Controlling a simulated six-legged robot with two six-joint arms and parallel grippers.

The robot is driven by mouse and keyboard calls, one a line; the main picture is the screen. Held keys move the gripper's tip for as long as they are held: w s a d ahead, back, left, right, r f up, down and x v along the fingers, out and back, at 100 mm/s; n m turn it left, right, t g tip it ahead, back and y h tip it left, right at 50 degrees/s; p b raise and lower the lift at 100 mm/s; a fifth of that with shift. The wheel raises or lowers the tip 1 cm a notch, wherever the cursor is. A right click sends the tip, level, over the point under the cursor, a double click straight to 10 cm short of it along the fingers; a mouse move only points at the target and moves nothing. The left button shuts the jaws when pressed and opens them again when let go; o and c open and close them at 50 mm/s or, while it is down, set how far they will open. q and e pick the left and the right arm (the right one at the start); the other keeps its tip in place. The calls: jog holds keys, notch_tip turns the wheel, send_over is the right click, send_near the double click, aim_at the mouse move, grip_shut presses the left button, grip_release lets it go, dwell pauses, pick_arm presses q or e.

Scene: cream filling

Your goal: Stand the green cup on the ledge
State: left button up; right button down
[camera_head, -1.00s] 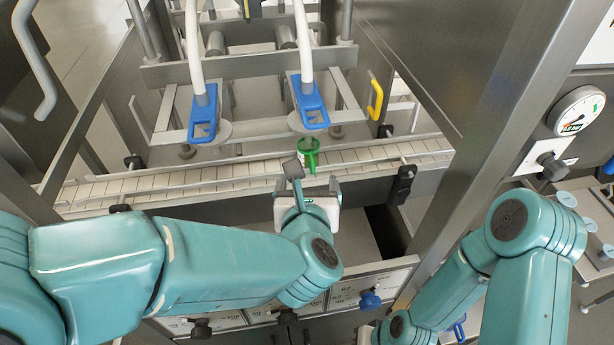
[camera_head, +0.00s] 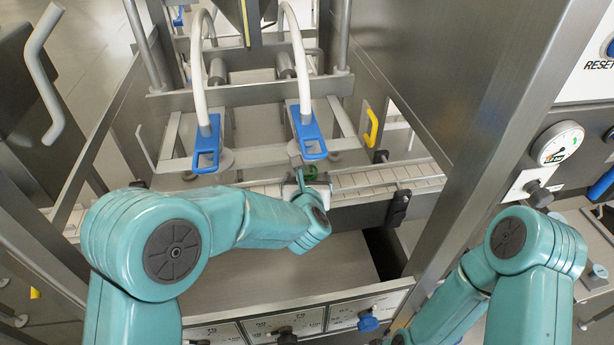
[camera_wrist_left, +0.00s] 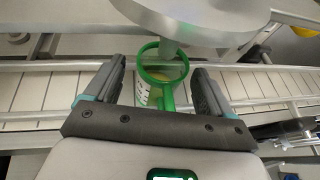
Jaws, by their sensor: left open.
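The green cup (camera_head: 309,173) stands on the slatted conveyor (camera_head: 360,181), under the nozzle with the right blue handle, and is mostly hidden by my left gripper (camera_head: 297,165) in the head view. In the left wrist view the cup (camera_wrist_left: 165,64) shows its green rim, green handle and a pale printed side. My left gripper (camera_wrist_left: 160,72) is open, with one finger on each side of the cup; I cannot tell whether either touches it. My right gripper is not in view. I cannot make out which surface is the ledge.
Two blue handles (camera_head: 207,146) (camera_head: 308,132) with white hoses hang over the conveyor. A round metal disc (camera_wrist_left: 195,22) is close above the cup. Rails run along the conveyor, and a steel post (camera_head: 480,150) stands at the right.

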pick_arm(q)
jog(key=shift+w, duration=0.25)
